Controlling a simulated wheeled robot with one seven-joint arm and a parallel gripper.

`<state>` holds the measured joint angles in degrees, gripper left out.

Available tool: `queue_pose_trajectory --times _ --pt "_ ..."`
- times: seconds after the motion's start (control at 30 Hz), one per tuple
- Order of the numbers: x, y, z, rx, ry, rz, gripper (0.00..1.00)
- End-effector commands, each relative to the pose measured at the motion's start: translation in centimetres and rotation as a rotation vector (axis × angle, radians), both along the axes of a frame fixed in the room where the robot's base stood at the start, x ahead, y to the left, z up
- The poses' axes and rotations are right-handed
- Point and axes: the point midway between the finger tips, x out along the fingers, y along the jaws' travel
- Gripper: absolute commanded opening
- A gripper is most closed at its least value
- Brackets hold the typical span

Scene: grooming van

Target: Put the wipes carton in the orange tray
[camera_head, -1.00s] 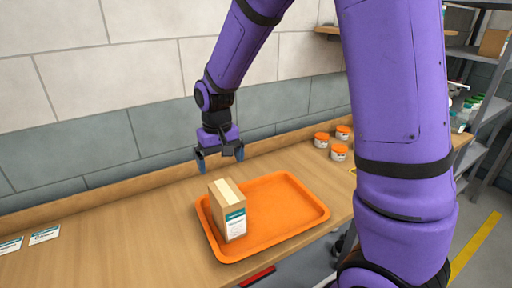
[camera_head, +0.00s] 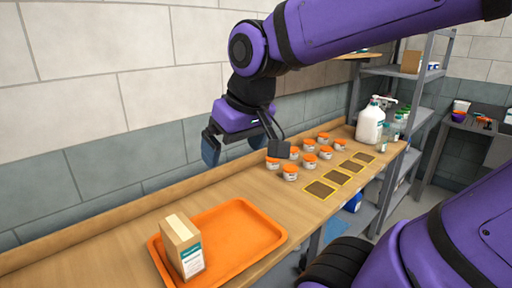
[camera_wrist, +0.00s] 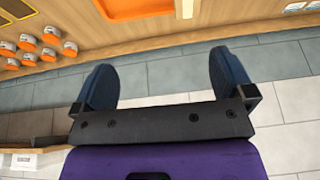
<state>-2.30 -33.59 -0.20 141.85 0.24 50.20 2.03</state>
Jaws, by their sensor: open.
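The wipes carton (camera_head: 184,249) is a brown box with a pale top strip and a white and teal label. It stands upright inside the orange tray (camera_head: 240,228), at the tray's left end. The tray lies on the wooden counter, and part of it shows at the top of the wrist view (camera_wrist: 135,8). My gripper (camera_head: 238,148) is open and empty, above the counter near the wall, to the right of and apart from the carton. Its two blue fingers show spread in the wrist view (camera_wrist: 166,82) with nothing between them.
Several white jars with orange lids (camera_head: 290,172) stand on the counter beneath and right of my gripper. Dark yellow-edged squares (camera_head: 337,177) lie along the front edge. A white pump bottle (camera_head: 371,124) stands at the far end. A grey shelf (camera_head: 415,90) stands behind.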

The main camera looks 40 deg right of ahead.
Motion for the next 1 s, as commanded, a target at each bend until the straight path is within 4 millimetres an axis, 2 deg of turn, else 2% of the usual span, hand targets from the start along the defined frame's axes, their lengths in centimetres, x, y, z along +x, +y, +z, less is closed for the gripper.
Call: queue_pose_trajectory --times 0.1,0.3,0.8,0.87,1.0 --pt "-2.5 -0.5 0.7 -0.008 -0.047 -0.003 1.0" --pt "-4.6 -0.8 0.9 -0.015 -0.083 -0.006 1.0" --pt "-4.8 -0.8 0.9 -0.016 -0.086 -0.005 1.0" --pt "-4.8 -0.8 0.9 -0.016 -0.086 -0.005 0.89" --pt "-4.8 -0.8 0.9 -0.016 -0.086 -0.005 0.56"
